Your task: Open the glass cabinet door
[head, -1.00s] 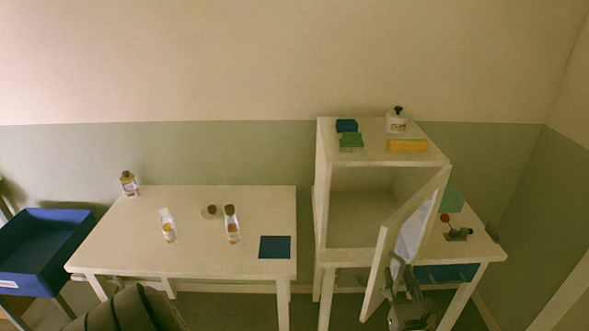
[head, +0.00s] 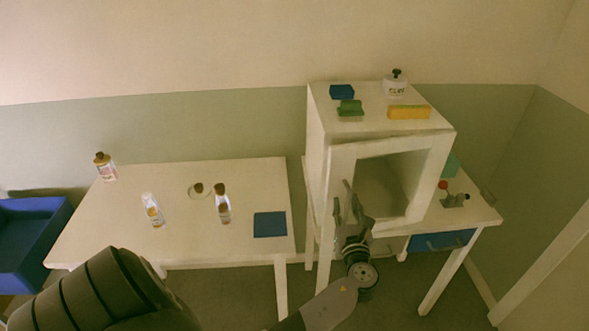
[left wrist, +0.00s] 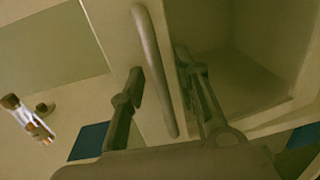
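The cabinet (head: 316,130) stands on a table at the right, and its glass door (head: 423,175) lies across the front, shut or nearly shut. Through the pane I see the inside. My left gripper (head: 350,200) is at the left side of the door. In the left wrist view, the bar handle (left wrist: 155,70) runs upright between the spread fingers of my left gripper (left wrist: 165,95), with gaps on both sides. I cannot tell whether a finger touches the frame. My right gripper is not in view.
A blue box (head: 342,92), a green and brown sponge (head: 350,110), a yellow block (head: 409,112) and a white jar (head: 396,87) stand on the cabinet. The left table (head: 185,245) holds several bottles and a dark blue mat (head: 270,224). A blue bin (head: 35,240) is far left.

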